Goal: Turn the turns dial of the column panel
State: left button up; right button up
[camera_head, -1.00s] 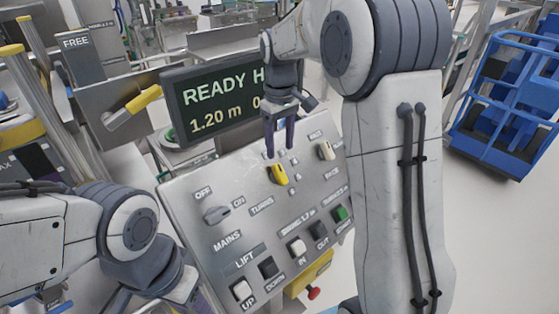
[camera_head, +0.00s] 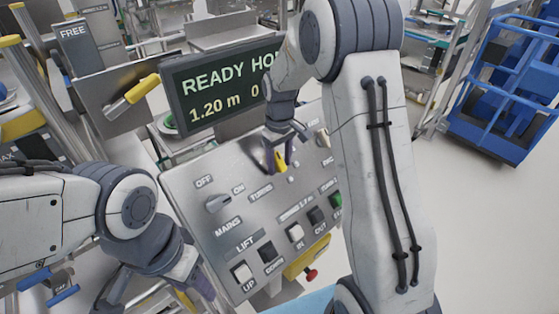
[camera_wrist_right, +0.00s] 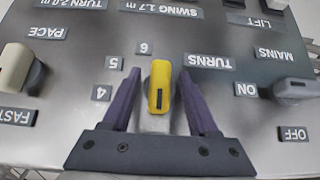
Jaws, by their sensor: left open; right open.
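The turns dial (camera_wrist_right: 159,88) is a yellow knob on the grey column panel (camera_head: 228,243). In the right wrist view it stands between the two purple fingers of my right gripper (camera_wrist_right: 157,95), with a gap visible on each side. The labels 4, 5 and 6 lie beside it, and the knob's dark mark is on its near half. In the head view the dial (camera_head: 281,160) is partly hidden by my right gripper (camera_head: 281,155). My left gripper (camera_head: 165,300) is low at the left of the panel, away from the dial; its fingers are partly cut off.
The pale pace knob (camera_wrist_right: 14,68) is close to the dial. The grey mains switch (camera_head: 218,203) and several push buttons share the panel. A display (camera_head: 222,90) reading READY stands behind the panel. A blue cart (camera_head: 507,100) is at the right.

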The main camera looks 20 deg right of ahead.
grip_shut()
